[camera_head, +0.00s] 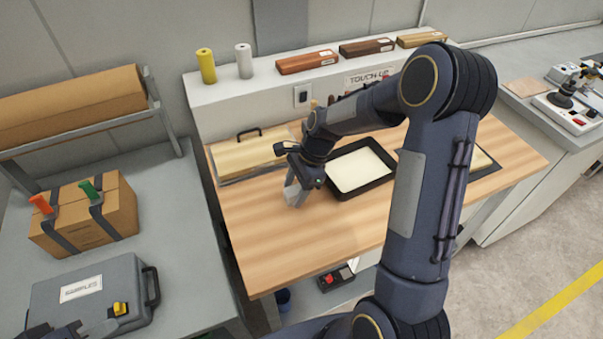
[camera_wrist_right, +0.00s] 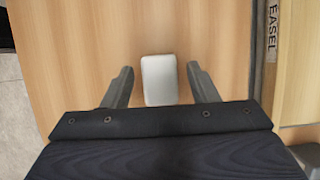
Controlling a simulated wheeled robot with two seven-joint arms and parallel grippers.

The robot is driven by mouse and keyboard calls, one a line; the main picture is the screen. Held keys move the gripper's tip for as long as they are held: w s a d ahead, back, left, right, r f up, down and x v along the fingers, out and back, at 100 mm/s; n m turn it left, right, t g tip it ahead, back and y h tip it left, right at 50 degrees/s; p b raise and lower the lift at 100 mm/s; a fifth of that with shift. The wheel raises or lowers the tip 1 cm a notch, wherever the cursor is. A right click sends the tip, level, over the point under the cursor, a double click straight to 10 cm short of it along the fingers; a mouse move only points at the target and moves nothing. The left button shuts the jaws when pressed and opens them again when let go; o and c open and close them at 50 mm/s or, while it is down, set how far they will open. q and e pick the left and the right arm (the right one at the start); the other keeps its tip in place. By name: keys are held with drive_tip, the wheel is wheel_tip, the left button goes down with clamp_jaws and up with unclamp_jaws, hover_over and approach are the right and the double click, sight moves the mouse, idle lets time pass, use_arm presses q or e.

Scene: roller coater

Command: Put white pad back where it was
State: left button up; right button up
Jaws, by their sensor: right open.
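The white pad (camera_wrist_right: 160,80) is a small rounded block on the wooden bench top (camera_head: 300,235). In the right wrist view it lies between the two grey fingers of my right gripper (camera_wrist_right: 160,88), with a gap on each side. The right gripper is open and does not touch the pad there. In the head view my right gripper (camera_head: 297,194) is low over the left part of the bench top, and the pad cannot be made out behind it. Only part of my left gripper (camera_head: 68,331) shows at the bottom left edge; its fingers cannot be judged.
A black tray with a cream-white inside (camera_head: 360,170) lies right of the right gripper. A grey samples case (camera_head: 85,290) and a cardboard box (camera_head: 90,215) stand left. The bench front is clear.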

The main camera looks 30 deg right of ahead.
drive_tip(key=v, duration=1)
drive_tip(key=s+a+r+n+t, duration=0.2)
drive_tip(key=s+r+n, duration=0.5)
drive_tip(key=s, duration=0.3)
drive_tip(key=s+a+f+n+t, duration=0.1)
drive_tip(key=s+a+n+t, duration=0.2)
drive_tip(key=s+n, duration=0.7)
drive_tip(key=shift+s+a+h+b, duration=0.3)
drive_tip(key=shift+s+h+b, duration=0.1)
drive_tip(key=shift+s, duration=0.7)
drive_tip(key=shift+f, duration=0.15)
